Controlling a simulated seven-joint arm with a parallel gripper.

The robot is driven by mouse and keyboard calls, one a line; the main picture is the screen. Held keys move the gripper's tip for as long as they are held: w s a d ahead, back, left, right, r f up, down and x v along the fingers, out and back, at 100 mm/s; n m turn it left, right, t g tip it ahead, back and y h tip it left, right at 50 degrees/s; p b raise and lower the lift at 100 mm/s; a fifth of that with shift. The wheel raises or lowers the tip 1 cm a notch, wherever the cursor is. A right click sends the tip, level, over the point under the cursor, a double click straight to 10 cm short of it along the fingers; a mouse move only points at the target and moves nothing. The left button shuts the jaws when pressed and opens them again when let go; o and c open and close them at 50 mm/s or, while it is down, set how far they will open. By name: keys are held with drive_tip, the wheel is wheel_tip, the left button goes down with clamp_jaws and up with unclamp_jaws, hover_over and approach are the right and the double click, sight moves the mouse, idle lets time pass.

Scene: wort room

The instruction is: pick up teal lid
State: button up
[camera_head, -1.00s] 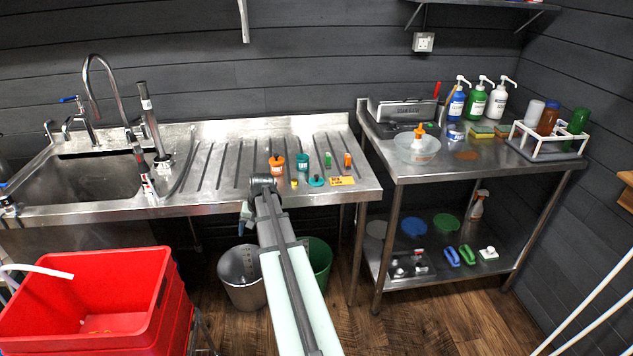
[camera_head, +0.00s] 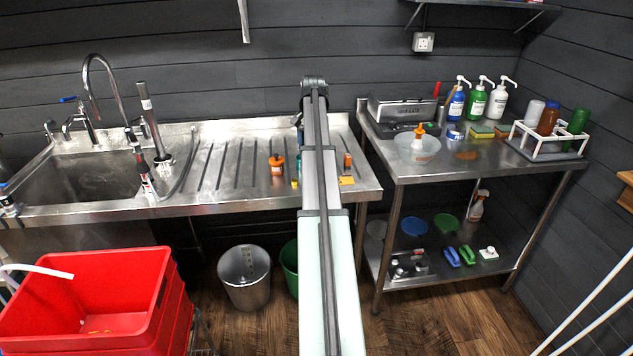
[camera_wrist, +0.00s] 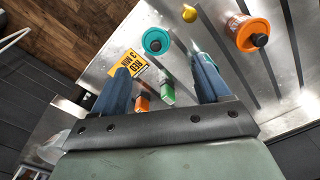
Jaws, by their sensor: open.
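The teal lid (camera_wrist: 155,40) shows in the wrist view as a round teal disc with a dark knob, on the steel drainboard (camera_wrist: 112,55). Nothing is held.
Beside the right finger is a partly hidden teal container (camera_wrist: 207,58). An orange jar (camera_wrist: 247,33), a yellow piece (camera_wrist: 189,13), a yellow sign (camera_wrist: 127,68), a green piece (camera_wrist: 167,92) and a small orange piece (camera_wrist: 142,102) surround the lid. The drainboard's left part (camera_head: 225,165) is clear.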

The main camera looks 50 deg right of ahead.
drive_tip(key=f, duration=0.8)
drive_tip(key=shift+s+d, duration=0.2)
drive_tip(key=shift+d, duration=0.1)
drive_tip(key=shift+s+d+f, duration=0.1)
drive_tip(key=shift+f, duration=1.25)
drive_tip(key=shift+d+f, duration=0.1)
drive_tip(key=shift+f, duration=1.2)
drive_tip(key=c, duration=0.8)
